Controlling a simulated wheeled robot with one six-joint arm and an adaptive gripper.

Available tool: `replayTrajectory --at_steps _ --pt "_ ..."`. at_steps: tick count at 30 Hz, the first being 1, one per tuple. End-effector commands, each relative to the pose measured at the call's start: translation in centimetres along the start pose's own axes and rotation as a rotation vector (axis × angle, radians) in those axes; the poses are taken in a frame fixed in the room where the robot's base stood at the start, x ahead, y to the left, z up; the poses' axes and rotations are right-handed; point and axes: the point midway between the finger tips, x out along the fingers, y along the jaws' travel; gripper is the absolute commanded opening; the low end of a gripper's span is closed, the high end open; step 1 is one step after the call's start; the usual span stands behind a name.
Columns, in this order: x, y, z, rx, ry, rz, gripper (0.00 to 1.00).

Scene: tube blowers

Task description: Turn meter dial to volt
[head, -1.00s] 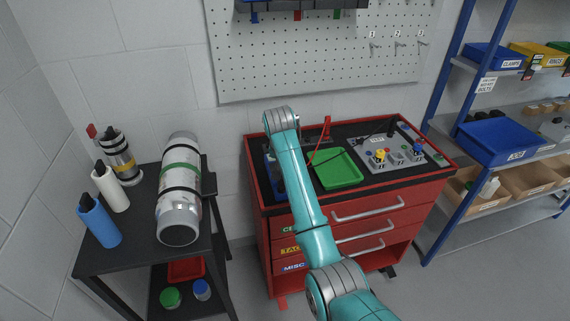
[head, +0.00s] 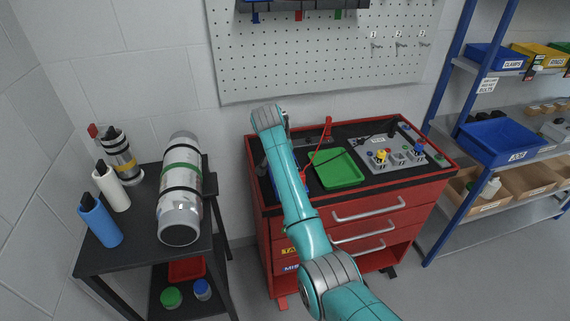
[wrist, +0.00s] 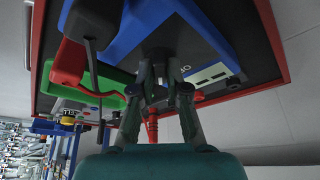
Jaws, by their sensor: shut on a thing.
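The meter (wrist: 205,55) has a blue case with a dark face and fills the upper middle of the wrist view. In the head view a blue edge of the meter (head: 274,184) shows beside my arm, which hides most of it. The dial (wrist: 157,52) is a small dark knob on the meter's face. My gripper (wrist: 160,72) points at the face, its fingertips close together and shut on the dial. The dial's marks are hidden or too small to read, so I cannot tell its setting. In the head view my arm hides the gripper.
A green tray (head: 339,168) lies right of the meter on the red cabinet (head: 370,205). A red probe (wrist: 70,62) with a lead is close to the gripper. A grey control panel (head: 392,156) stands farther right. A dark cart (head: 145,240) with cylinders is at left.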

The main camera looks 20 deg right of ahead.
Motion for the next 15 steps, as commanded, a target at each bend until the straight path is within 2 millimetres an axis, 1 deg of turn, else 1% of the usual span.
replayTrajectory --at_steps 4,5,6,7,8,15 --pt "-0.02 0.01 -0.04 0.0 0.001 0.0 0.0" --pt "-0.02 0.01 -0.04 0.0 0.001 0.0 0.17" --pt "-0.02 0.01 -0.04 0.0 0.001 0.0 0.27" --pt "-0.02 0.01 -0.04 0.0 0.001 0.0 0.34" --pt "-0.02 0.01 -0.04 0.0 0.001 0.0 0.4" --pt "-0.01 0.0 -0.01 -0.001 0.0 0.0 0.4"
